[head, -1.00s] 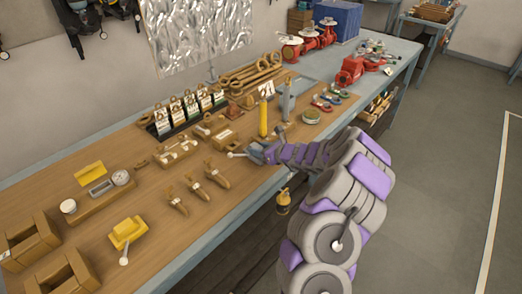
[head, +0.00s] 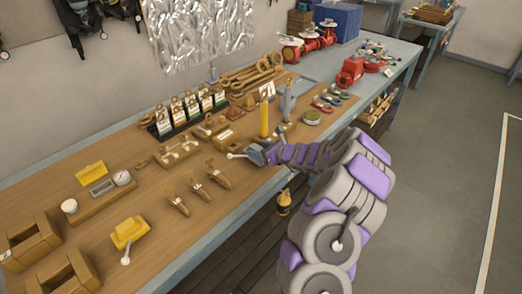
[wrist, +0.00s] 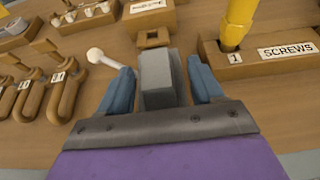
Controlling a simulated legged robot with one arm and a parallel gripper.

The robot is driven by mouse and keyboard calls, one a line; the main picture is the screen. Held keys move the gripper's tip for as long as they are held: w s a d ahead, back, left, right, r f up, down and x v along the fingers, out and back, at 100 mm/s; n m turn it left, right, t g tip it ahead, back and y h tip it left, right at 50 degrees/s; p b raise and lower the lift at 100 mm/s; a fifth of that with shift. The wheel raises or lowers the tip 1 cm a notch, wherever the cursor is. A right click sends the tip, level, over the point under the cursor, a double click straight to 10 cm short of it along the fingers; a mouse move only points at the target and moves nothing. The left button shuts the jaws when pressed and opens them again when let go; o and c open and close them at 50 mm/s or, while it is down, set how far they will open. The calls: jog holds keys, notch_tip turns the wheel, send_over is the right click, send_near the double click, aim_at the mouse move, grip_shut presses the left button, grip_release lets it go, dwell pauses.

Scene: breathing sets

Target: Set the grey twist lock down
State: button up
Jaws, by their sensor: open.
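The grey twist lock (wrist: 157,80) is a grey block with a white-knobbed lever sticking out to its left. In the wrist view it stands between the two blue fingers of my gripper (wrist: 163,88). The fingers are open, with a gap on each side of the block. In the head view my gripper (head: 258,155) is low over the wooden bench top near its front edge. The lock's body is mostly hidden there, and only its white knob (head: 230,156) shows clearly at the left. The lock's underside is hidden by my gripper.
A wooden holder labelled SCREWS (wrist: 260,62) with a yellow cylinder (wrist: 237,22) stands close on the right. Numbered wooden clips (wrist: 62,85) lie to the left. A small wooden piece (wrist: 153,38) is just beyond the lock. Bare bench top lies between them.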

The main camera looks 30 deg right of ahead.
jog(key=p+v, duration=0.2)
jog(key=v, duration=1)
jog(key=s+a+r+n+g+y, duration=0.15)
jog(key=a+r+n, duration=0.25)
jog(key=a, duration=0.4)
jog(key=s+a+r+n+g+y, duration=0.1)
jog(key=a+r+n+g+y, duration=0.1)
jog(key=a+r+n, duration=0.45)
jog(key=s+a+r+n+g+y, duration=0.1)
jog(key=s+a+n+g+y, duration=0.15)
jog(key=a, duration=0.65)
jog(key=s+a+r+n+g+h, duration=0.15)
jog(key=s+a+n+g, duration=0.25)
jog(key=s+a+n, duration=0.55)
jog(key=s+d+n+g+h, duration=0.2)
jog(key=s+d+n+h, duration=0.1)
jog(key=s, duration=0.9)
jog(key=s+d+n+g+h, duration=0.2)
jog(key=s+n+h, duration=0.4)
jog(key=s, duration=0.6)
jog(key=shift+s+d+f+g, duration=0.3)
jog(key=shift+s+d+f, duration=0.1)
jog(key=shift+d, duration=0.25)
